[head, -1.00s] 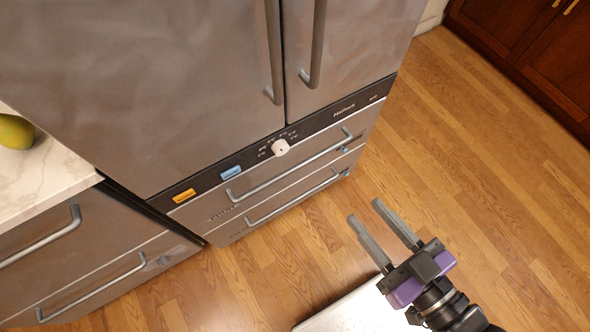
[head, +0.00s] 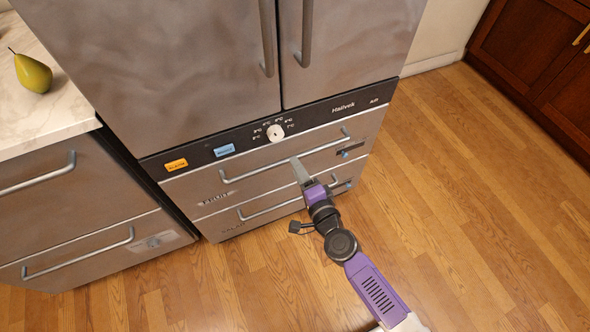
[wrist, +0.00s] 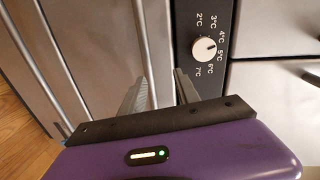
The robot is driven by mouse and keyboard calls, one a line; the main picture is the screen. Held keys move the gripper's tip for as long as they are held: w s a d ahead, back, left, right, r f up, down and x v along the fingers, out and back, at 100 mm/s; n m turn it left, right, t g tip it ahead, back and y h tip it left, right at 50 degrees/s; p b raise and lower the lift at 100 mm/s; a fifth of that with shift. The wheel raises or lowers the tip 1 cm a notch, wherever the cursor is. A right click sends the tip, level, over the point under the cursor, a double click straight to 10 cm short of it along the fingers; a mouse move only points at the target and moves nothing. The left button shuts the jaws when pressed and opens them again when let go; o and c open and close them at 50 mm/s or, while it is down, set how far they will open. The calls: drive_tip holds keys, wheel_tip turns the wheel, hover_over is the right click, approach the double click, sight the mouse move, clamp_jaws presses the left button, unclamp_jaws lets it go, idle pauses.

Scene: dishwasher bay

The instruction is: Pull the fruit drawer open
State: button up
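The fruit drawer (head: 225,187) is the upper of two steel drawers under the fridge doors, marked FRUIT at its left. Its front looks flush, so it appears closed. Its long bar handle (head: 250,170) runs across the front. My gripper (head: 298,163) reaches up to this handle right of its middle, and its arm hides part of the drawer. In the wrist view my gripper's two fingers (wrist: 160,88) stand apart with a gap between them, pointing at the drawer front beside the control panel.
A dark control panel with a white dial (head: 275,132) runs above the drawer. A lower drawer with its own handle (head: 262,211) sits below. A counter (head: 50,115) with a green pear (head: 32,72) stands at left. The wooden floor (head: 470,200) at right is clear.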

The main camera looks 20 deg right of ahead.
drive_tip(key=shift+m, duration=0.7)
drive_tip(key=shift+w+f+b, duration=0.35)
drive_tip(key=shift+w+f, duration=0.2)
drive_tip(key=shift+w, duration=0.55)
drive_tip(key=shift+w+f+b, duration=0.35)
drive_tip(key=shift+w+f, duration=0.15)
drive_tip(key=shift+w, duration=0.65)
drive_tip(key=shift+w+f+b, duration=0.35)
drive_tip(key=shift+w+f, duration=0.2)
drive_tip(key=shift+w, duration=0.55)
clamp_jaws()
